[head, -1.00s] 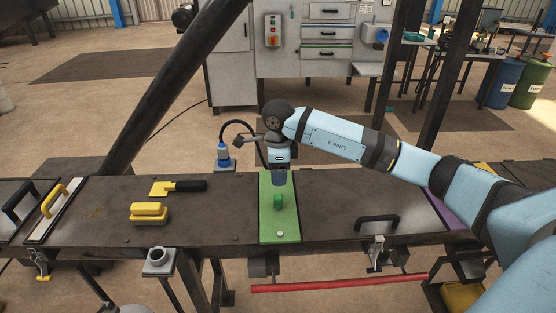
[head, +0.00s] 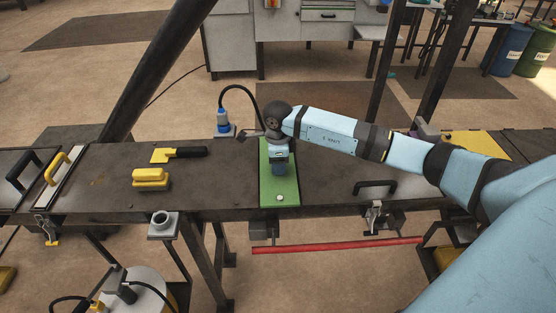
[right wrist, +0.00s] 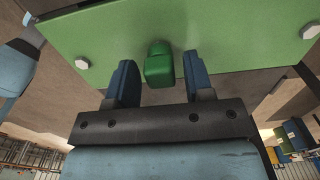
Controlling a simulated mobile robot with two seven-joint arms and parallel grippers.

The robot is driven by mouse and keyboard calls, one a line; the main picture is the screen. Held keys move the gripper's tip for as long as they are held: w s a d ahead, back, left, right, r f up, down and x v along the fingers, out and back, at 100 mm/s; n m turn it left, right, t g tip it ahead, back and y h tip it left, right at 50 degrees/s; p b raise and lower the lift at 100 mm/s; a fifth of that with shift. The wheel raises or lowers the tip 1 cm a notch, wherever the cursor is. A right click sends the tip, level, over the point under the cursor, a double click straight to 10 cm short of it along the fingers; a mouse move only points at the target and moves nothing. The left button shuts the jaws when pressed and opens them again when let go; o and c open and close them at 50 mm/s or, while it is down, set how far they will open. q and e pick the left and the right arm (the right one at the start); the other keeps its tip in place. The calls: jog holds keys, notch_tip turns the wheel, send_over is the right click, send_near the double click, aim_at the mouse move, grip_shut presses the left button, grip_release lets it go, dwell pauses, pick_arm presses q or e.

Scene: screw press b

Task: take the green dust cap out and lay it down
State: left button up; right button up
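The green dust cap (right wrist: 159,66) stands on the green plate (right wrist: 235,28) and sits between the two blue fingers in the right wrist view. Gaps show on both sides of it, so the fingers do not touch it. My right gripper (right wrist: 160,82) is open around it. In the head view my right gripper (head: 279,170) is over the middle of the green plate (head: 287,190) and hides the cap. My left gripper does not show in the head view.
A yellow-and-black tool (head: 178,154) and a yellow brush-like block (head: 151,178) lie on the dark bench (head: 225,180) to the left. A black handle (head: 376,187) stands to the right. Bare bench lies either side of the plate.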

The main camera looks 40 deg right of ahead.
grip_shut()
jog(key=shift+r, duration=0.1)
jog(key=shift+r+p, duration=0.65)
jog(key=shift+r, duration=0.65)
jog(key=shift+r, duration=0.25)
jog(key=shift+r+p, duration=0.3)
jog(key=shift+r, duration=0.3)
